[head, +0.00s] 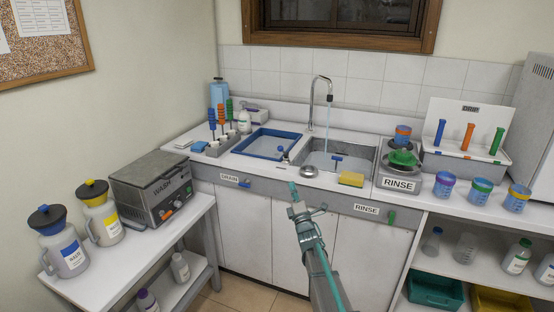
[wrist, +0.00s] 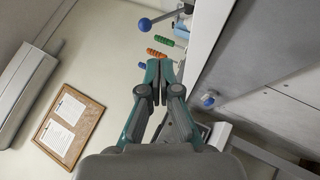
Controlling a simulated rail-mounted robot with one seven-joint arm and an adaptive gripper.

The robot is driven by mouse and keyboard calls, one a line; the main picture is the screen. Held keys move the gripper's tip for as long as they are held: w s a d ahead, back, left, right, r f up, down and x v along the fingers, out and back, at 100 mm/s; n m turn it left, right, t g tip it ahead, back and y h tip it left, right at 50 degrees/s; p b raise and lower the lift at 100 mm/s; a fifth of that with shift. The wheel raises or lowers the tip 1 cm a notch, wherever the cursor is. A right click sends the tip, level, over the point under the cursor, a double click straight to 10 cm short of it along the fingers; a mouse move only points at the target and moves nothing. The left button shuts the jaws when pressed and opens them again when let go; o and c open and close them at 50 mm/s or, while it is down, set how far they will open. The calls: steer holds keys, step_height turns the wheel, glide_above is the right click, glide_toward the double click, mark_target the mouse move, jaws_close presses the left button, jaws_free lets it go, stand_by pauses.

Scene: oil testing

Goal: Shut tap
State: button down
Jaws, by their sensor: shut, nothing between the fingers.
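The chrome tap (head: 320,82) arches over the right basin (head: 352,143), and a pale blue stream of water (head: 327,125) runs from its spout. A lever with a blue ball end (head: 280,149) stands at the counter's front between the two basins. A blue ball on a metal rod (wrist: 145,25) shows beyond my fingertips in the wrist view and looks like this lever. My gripper (head: 292,186) is in front of the counter, below and apart from the lever. In the wrist view my gripper (wrist: 160,68) has its fingers together and empty.
A blue-rimmed basin (head: 264,143) lies left of the tap. A yellow sponge (head: 351,179) and round metal strainer (head: 309,171) sit on the front rim. Blue DRAIN (head: 244,183) and green RINSE (head: 391,217) handles stick out from the counter front. A wash machine (head: 158,188) stands left.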

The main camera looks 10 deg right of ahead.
steer(key=shift+s+a+r+n+t+y, duration=0.15)
steer(key=shift+s+r+n+t+y, duration=0.25)
steer(key=shift+r+n, duration=0.5)
steer(key=shift+f, duration=0.15)
steer(key=p+x, duration=0.4)
steer(key=x, duration=1)
steer(key=shift+f, duration=0.1)
